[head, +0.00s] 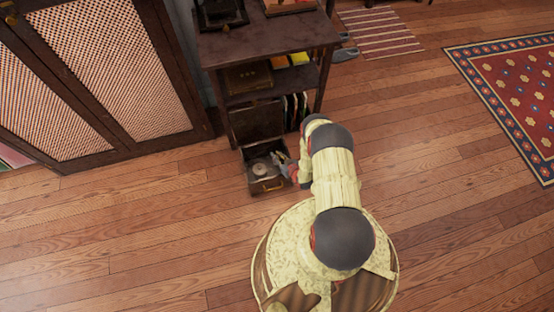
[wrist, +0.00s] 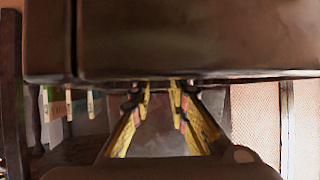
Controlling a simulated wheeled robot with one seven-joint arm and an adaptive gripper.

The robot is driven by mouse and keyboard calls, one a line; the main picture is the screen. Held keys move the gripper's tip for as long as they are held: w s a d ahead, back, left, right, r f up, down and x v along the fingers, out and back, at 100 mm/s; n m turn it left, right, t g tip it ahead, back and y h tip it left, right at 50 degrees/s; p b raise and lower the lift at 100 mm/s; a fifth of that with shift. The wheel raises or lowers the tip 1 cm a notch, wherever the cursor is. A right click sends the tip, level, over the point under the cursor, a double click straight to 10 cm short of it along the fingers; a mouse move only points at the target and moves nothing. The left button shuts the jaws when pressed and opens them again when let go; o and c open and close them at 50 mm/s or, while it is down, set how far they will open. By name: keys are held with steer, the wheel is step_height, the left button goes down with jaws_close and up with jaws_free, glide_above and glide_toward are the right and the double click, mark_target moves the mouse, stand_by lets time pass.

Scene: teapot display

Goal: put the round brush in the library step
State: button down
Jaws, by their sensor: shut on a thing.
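The library step (head: 257,120) stands on the floor by the shelf, with its drawer (head: 267,187) pulled out and a brass handle on the front. A small pale round thing, which looks like the round brush (head: 260,168), is at the drawer's open inside. My gripper (head: 281,161) reaches in from the right, right beside it, and appears shut on it. In the wrist view, my gripper (wrist: 162,88) has its fingertips close together at the edge of a brown wooden wall (wrist: 190,40). That wall hides what is beyond the tips, so the grip itself is not visible.
A dark shelf unit (head: 270,40) stands behind the step, with books and a box on it. A cabinet with lattice doors (head: 110,60) is at the left. A striped mat (head: 380,33) and a red rug (head: 515,95) lie at the right. The wooden floor between is clear.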

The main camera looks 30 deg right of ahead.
steer(key=shift+f, duration=0.9)
steer(key=shift+f, duration=0.6)
steer(key=c, duration=1.8)
jaws_free()
steer(key=shift+s, duration=0.1)
steer(key=shift+o, duration=0.4)
steer(key=shift+f, duration=0.1)
